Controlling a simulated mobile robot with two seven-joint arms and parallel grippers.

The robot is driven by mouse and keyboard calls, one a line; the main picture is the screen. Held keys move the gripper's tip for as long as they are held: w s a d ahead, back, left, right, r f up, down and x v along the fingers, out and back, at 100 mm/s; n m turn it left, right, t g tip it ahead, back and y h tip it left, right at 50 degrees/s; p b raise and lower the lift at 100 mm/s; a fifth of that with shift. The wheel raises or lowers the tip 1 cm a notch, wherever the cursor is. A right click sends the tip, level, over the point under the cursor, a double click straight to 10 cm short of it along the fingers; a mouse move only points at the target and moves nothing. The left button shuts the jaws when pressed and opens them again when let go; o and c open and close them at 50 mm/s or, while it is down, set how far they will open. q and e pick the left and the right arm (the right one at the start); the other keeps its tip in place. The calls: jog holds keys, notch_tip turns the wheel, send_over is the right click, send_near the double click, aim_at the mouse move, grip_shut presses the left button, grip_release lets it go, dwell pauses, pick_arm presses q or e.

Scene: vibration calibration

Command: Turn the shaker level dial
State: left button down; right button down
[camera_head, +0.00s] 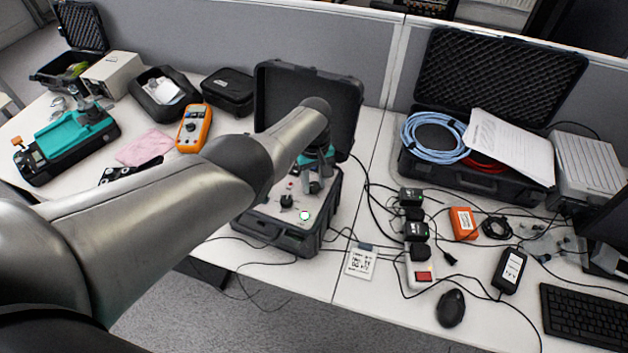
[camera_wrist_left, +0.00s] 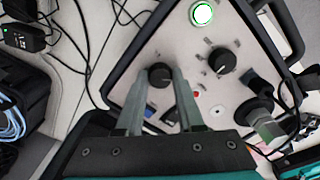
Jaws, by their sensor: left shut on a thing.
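The shaker unit is a light panel set in an open black case (camera_head: 268,222), with a lit green-ringed button (camera_head: 304,215) and dials. My left gripper (camera_head: 314,186) reaches down to this panel. In the left wrist view its two fingers (camera_wrist_left: 160,78) stand on either side of a black round dial (camera_wrist_left: 160,73), and it is shut on that dial. A second black dial (camera_wrist_left: 222,60) sits nearby, beside the lit button (camera_wrist_left: 203,14). The labels are too small to tell which is the level dial. My right gripper is out of view.
The case's raised lid (camera_head: 335,100) stands behind the panel. An orange multimeter (camera_head: 194,128) lies to the left. Cables and a power strip (camera_head: 420,268) lie to the right. A black connector (camera_wrist_left: 254,110) stands up from the panel near the gripper.

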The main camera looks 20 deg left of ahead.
pick_arm(q)
jog(key=shift+w+r, duration=0.1)
dwell(0.3)
jog(key=c, duration=0.5)
grip_release()
jog(key=shift+r+p, duration=0.65)
notch_tip(320, 180, up, 6)
jog(key=p, duration=0.4)
jog(key=shift+r+p, duration=0.15)
jog(key=shift+p, duration=0.15)
notch_tip(320, 180, up, 6)
jog(key=p, duration=0.2)
send_over(314, 185)
jog(key=shift+r, duration=0.8)
